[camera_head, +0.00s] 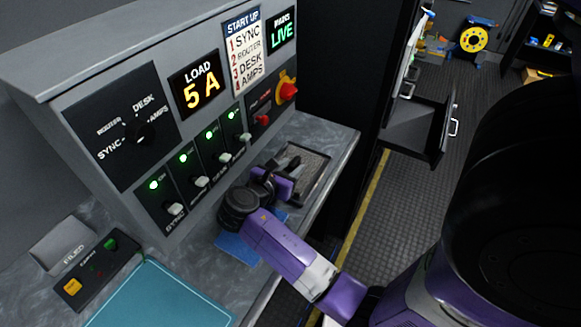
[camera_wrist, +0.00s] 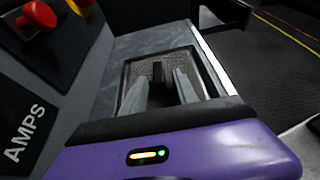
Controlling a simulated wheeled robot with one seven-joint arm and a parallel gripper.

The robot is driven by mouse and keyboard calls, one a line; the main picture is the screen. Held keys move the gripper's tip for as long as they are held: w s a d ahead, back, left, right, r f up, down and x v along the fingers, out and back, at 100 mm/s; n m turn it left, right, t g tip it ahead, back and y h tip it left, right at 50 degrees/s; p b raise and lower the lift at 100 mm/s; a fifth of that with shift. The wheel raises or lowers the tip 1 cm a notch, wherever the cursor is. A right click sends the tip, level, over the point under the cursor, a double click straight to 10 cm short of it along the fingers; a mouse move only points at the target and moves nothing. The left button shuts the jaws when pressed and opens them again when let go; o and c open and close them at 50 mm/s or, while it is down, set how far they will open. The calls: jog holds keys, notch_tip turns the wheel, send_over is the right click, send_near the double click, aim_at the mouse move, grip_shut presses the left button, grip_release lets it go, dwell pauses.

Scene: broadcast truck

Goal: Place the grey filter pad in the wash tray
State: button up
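A shallow dark-rimmed tray with a speckled grey inside (camera_head: 314,172) lies on the counter beside the panel's right end; I take it for the wash tray. It fills the middle of the wrist view (camera_wrist: 192,58). My gripper (camera_head: 290,165) is over the tray, pointing into it. In the wrist view my two grey fingers (camera_wrist: 160,84) stand apart. A small dark block (camera_wrist: 157,72) shows between their tips, with gaps visible at its sides. I cannot tell whether this block is the grey filter pad, or whether it rests in the tray. No other grey pad is clearly visible.
The switch panel (camera_head: 150,190) rises close behind my gripper, with a red-and-yellow knob (camera_head: 287,88). A blue mat (camera_head: 236,248) lies under my wrist. A teal panel (camera_head: 160,297) and a small button box (camera_head: 97,268) lie nearer. An open drawer (camera_head: 418,132) stands right across the aisle.

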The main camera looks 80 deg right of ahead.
jog(key=shift+w+a+r, duration=0.15)
jog(key=shift+a+r, duration=0.05)
jog(key=v, duration=1.1)
jog(key=shift+a+r, duration=0.1)
jog(key=shift+a, duration=0.2)
